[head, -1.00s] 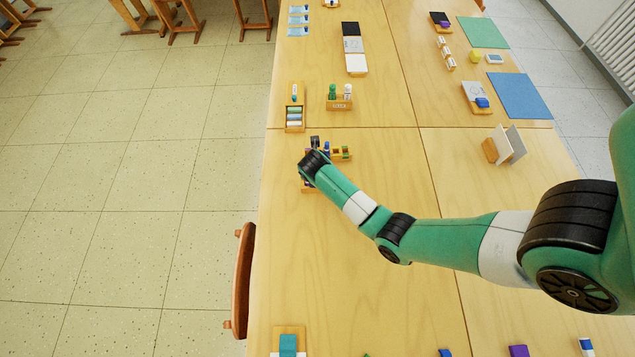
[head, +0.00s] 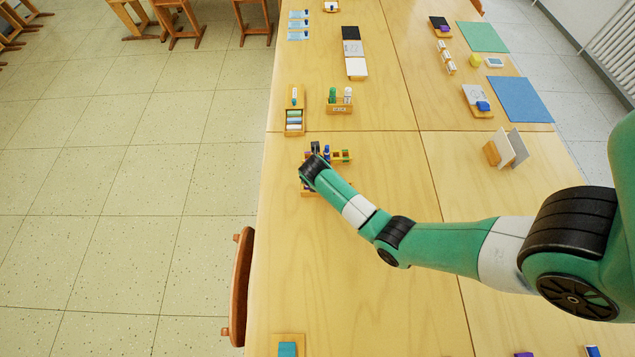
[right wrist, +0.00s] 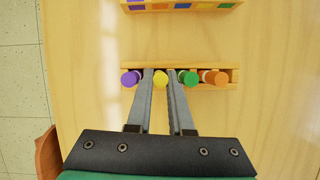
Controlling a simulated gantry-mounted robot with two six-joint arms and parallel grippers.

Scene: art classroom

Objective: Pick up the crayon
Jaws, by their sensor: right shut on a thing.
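The yellow crayon (right wrist: 160,75) shows end-on in the right wrist view, in a wooden rack (right wrist: 234,78). My right gripper (right wrist: 160,73) has its two fingers on either side of it, shut on it. A purple crayon (right wrist: 131,78) lies just left of the fingers. A green crayon (right wrist: 188,77) and an orange crayon (right wrist: 213,77) lie to the right. In the head view my right arm's wrist covers most of this rack (head: 311,193), and the fingertips are hidden. My left gripper is not in view.
A second wooden rack with coloured squares (right wrist: 180,4) stands beyond the crayons. Farther up the table are a holder with green and white bottles (head: 339,106) and a tray of rolls (head: 294,115).

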